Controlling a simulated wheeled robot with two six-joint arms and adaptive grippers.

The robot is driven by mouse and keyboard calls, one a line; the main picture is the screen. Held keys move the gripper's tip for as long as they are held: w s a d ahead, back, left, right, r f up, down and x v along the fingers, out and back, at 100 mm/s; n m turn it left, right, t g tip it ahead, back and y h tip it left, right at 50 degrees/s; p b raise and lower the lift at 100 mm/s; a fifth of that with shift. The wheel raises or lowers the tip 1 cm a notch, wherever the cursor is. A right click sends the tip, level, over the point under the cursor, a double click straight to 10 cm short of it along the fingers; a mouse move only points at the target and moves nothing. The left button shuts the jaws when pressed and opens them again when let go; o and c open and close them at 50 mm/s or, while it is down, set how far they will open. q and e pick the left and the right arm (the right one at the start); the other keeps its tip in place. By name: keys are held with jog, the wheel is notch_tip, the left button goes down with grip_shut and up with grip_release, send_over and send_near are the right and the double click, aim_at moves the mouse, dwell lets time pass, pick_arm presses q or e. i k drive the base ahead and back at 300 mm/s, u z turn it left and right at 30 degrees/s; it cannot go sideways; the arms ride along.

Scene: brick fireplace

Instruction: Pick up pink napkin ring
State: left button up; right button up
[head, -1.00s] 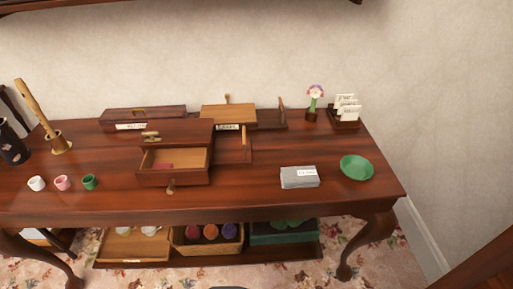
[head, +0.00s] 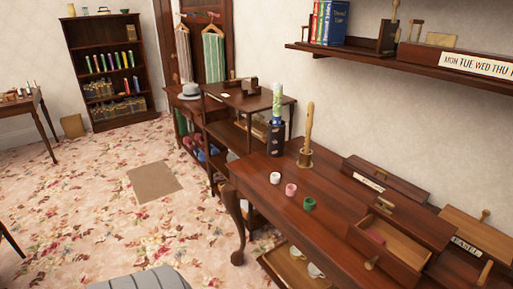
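The pink napkin ring (head: 291,189) stands on the dark wooden table (head: 330,215), near its front edge. A white ring (head: 275,178) is to its left and a green ring (head: 310,204) to its right, in a short row with small gaps. Neither of my grippers shows in the head view, so their state and distance from the ring cannot be seen.
A dark patterned cylinder (head: 275,140) and a wooden holder with a tall stick (head: 306,150) stand behind the rings. An open drawer box (head: 388,248) is at the right. A shelf (head: 400,62) hangs above. Carpeted floor (head: 90,200) is open at the left.

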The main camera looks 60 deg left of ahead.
aim_at(291, 190)
jog(key=u, duration=2.5)
jog(key=i, duration=0.7)
jog(key=z, duration=2.55)
